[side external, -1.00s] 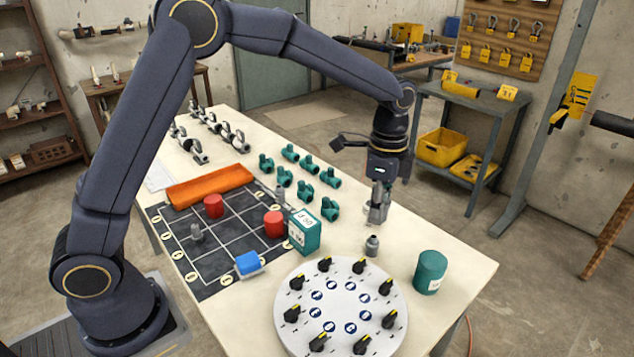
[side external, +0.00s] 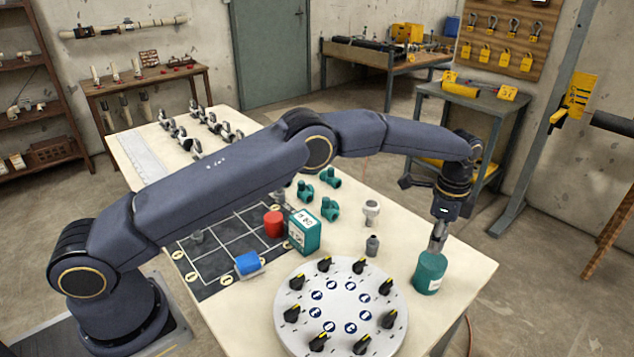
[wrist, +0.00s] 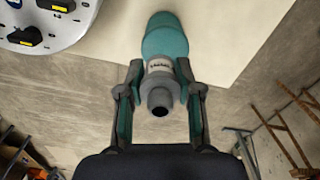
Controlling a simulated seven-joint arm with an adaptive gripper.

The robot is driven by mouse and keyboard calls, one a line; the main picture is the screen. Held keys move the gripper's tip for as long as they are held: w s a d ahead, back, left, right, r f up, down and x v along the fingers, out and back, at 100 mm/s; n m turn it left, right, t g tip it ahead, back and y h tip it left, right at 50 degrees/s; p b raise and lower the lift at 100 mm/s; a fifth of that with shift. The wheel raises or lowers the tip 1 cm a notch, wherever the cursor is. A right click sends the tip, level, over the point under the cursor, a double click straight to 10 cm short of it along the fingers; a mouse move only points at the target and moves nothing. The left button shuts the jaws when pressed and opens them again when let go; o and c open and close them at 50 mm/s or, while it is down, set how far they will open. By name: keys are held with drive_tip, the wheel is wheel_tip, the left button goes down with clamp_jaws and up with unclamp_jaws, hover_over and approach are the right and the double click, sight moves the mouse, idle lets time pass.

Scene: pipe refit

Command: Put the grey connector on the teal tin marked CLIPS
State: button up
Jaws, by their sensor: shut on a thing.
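The teal tin (side external: 429,272) stands upright near the table's right edge, with a pale label too small to read in the side view. It also shows in the wrist view (wrist: 164,38). My gripper (side external: 437,246) points down right over the tin's top. In the wrist view my gripper (wrist: 160,95) is shut on the grey connector (wrist: 159,98), whose open round end faces the camera. The connector lies in line with the tin; I cannot tell whether they touch. My fingers mostly hide the connector in the side view.
A round white board with black knobs (side external: 340,312) lies left of the tin. A small grey fitting (side external: 372,246) and a pale fitting (side external: 371,211) stand nearby. A teal box (side external: 304,232), a red cylinder (side external: 273,223) and a blue block (side external: 248,263) are farther left.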

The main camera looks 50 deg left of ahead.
sight(433, 259)
drive_tip(key=shift+w+f, duration=0.25)
drive_tip(key=shift+f, duration=0.1)
drive_tip(key=shift+w+d+f, duration=0.1)
drive_tip(key=shift+f, duration=1.55)
drive_tip(key=shift+f, duration=0.15)
drive_tip(key=o, duration=1.1)
drive_tip(key=shift+o, duration=0.2)
